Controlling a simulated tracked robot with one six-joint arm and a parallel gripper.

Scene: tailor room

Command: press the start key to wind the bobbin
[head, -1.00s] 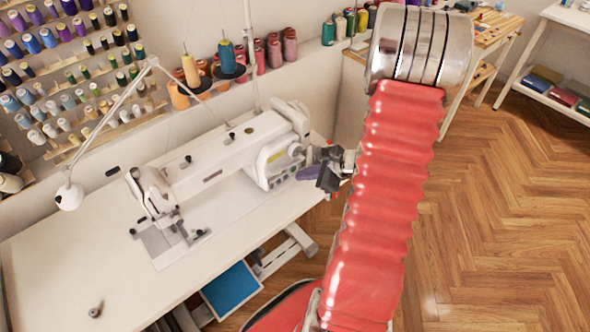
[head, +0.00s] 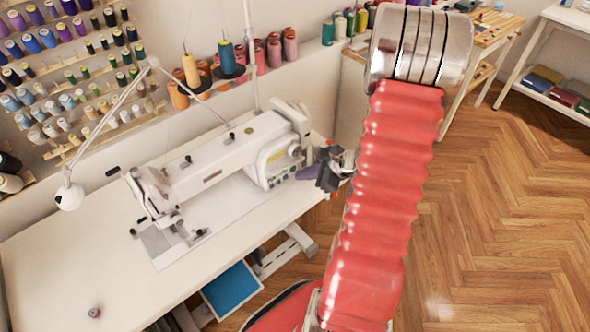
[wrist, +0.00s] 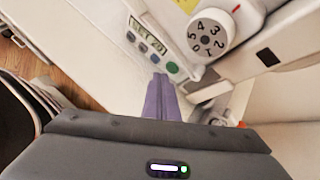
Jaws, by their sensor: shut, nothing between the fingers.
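The white sewing machine (head: 225,158) stands on the pale table. Its control panel shows in the wrist view, with a small display (wrist: 147,34) and a row of several round keys. The key at the end of the row is green (wrist: 172,67); which key is the start key I cannot read. My gripper (wrist: 160,78) is shut and empty. Its purple fingertips are just beside the green key in the picture; whether they touch the panel I cannot tell. In the head view they also show at the machine's right end (head: 309,172). A small spool-like piece, perhaps the bobbin (head: 94,312), stands at the table's front left.
A white numbered dial (wrist: 208,38) sits close beside the keys. A lamp (head: 69,196) and thread stand rise behind the machine. Thread racks line the wall. The table's front left is mostly clear.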

